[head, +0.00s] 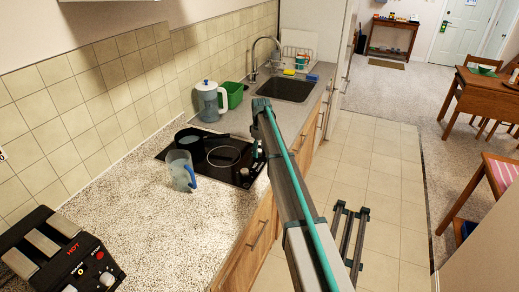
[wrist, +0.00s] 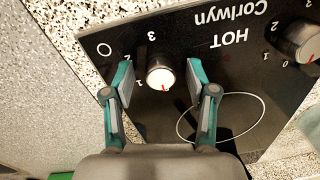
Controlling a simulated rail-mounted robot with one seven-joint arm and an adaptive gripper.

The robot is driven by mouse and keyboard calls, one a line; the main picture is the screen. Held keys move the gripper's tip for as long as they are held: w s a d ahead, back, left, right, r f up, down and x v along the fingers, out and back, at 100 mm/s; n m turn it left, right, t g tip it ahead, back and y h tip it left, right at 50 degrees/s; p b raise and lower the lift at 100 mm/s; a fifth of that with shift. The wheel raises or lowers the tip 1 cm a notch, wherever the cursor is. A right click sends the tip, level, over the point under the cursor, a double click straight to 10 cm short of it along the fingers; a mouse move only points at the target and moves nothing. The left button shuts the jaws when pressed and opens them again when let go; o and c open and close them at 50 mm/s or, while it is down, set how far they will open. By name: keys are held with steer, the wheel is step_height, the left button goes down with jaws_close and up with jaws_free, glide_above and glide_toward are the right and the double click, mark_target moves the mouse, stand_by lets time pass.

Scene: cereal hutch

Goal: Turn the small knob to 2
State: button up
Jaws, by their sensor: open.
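In the wrist view, a round knob (wrist: 160,75) with a pale face sits on the black hob panel (wrist: 215,22). The numbers 1, 2 and 3 are printed to its left and above. A red mark on its face points toward the bottom of the picture, away from the 2. My gripper (wrist: 160,67) is open, with one finger on each side of this knob. Contact cannot be told. A second knob (wrist: 300,42) with its own number scale is at the right edge. In the head view, the hob (head: 204,160) is partly hidden by my arm.
A clear jug (head: 180,172) with a blue handle stands at the hob's near left edge. A dark pan (head: 188,137) sits on the hob. A kettle (head: 208,103), a green tub (head: 234,93) and the sink (head: 287,89) lie beyond. A toaster (head: 65,255) is at lower left.

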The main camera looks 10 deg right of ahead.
steer(key=shift+c, duration=0.3)
jaws_close()
steer(key=m+b, duration=0.3)
steer(key=m, duration=0.2)
steer(key=shift+f, duration=0.1)
steer(key=m+b, duration=0.2)
steer(key=m, duration=0.4)
steer(key=shift+m, duration=0.4)
steer(key=m+b, duration=0.1)
steer(key=m, duration=0.5)
steer(key=shift+t+b, duration=0.3)
steer(key=m, duration=0.5)
steer(key=shift+m+b, duration=0.4)
